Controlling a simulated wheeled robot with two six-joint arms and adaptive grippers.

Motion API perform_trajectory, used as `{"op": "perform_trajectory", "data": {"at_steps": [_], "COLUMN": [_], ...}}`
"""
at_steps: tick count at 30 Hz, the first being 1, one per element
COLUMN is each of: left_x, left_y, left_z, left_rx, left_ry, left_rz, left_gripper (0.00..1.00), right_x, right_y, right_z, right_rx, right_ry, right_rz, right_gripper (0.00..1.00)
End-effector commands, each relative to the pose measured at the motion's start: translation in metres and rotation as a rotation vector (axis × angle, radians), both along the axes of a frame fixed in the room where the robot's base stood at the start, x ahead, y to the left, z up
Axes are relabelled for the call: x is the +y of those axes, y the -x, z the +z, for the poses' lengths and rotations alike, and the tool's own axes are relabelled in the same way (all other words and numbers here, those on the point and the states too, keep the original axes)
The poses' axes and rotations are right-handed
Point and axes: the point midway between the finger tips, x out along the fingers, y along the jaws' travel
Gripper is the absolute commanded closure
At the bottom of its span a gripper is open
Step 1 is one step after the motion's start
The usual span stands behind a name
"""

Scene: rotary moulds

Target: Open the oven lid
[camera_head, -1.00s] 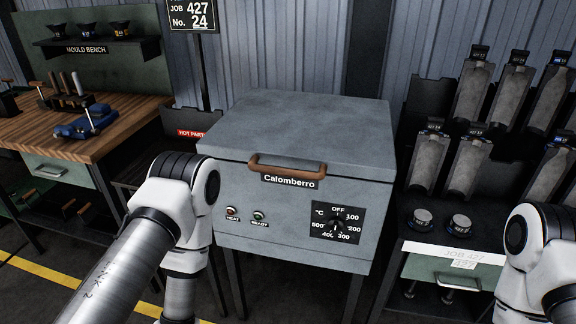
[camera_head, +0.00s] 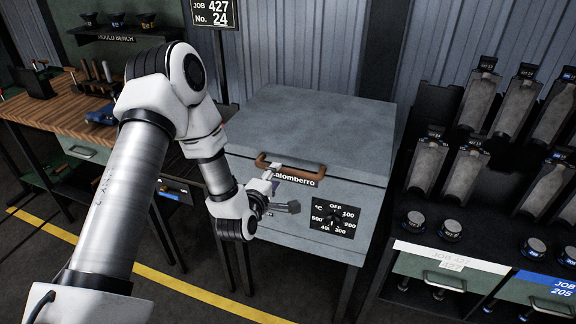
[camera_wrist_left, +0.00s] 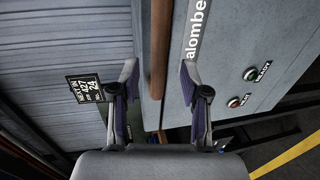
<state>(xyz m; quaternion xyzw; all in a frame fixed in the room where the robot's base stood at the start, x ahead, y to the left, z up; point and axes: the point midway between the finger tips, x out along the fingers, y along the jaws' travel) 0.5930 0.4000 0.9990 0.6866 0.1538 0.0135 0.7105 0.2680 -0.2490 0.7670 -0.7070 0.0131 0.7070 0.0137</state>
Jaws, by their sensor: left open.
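The grey oven (camera_head: 300,215) stands in the middle of the head view with its lid (camera_head: 320,125) down. A brown handle (camera_head: 290,164) runs along the lid's front edge. My left gripper (camera_head: 282,188) is in front of the oven, just below the handle's left part, and hides part of the front panel. In the left wrist view the handle (camera_wrist_left: 160,50) runs upright between the two spread fingers of the left gripper (camera_wrist_left: 157,75), ahead of them. I cannot tell whether either finger touches it. My right gripper is not in view.
The mould bench (camera_head: 65,120) stands at the left. A dark rack with several moulds (camera_head: 475,90) stands close to the oven's right side. A job sign (camera_head: 215,14) on a post rises behind the oven. The temperature dial (camera_head: 334,217) is at the front right.

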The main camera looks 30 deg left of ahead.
Motion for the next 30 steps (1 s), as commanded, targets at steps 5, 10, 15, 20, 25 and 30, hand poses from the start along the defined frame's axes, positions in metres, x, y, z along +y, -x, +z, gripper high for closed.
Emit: {"op": "perform_trajectory", "data": {"at_steps": [5,10,15,20,25,30], "left_x": [0.007,0.01,0.01,0.01,0.01,0.01], "left_y": [-0.033,-0.046,-0.047,-0.047,-0.047,-0.05], "left_z": [-0.005,-0.01,-0.011,-0.011,-0.011,-0.006], "left_rx": [0.001,0.002,0.003,0.003,0.003,0.004], "left_ry": [-0.003,-0.001,-0.001,-0.002,-0.002,-0.002], "left_rz": [-0.003,-0.002,-0.002,-0.004,-0.004,-0.005], "left_gripper": [0.55,0.55,0.55,1.0,1.0,1.0], "right_x": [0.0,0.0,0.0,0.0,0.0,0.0], "right_y": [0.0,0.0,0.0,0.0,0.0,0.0], "right_z": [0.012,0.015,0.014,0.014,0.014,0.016], "right_rx": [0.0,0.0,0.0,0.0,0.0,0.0], "right_ry": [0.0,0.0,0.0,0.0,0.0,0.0], "right_rz": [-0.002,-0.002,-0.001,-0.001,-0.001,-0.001], "right_gripper": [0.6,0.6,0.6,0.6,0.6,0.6]}}
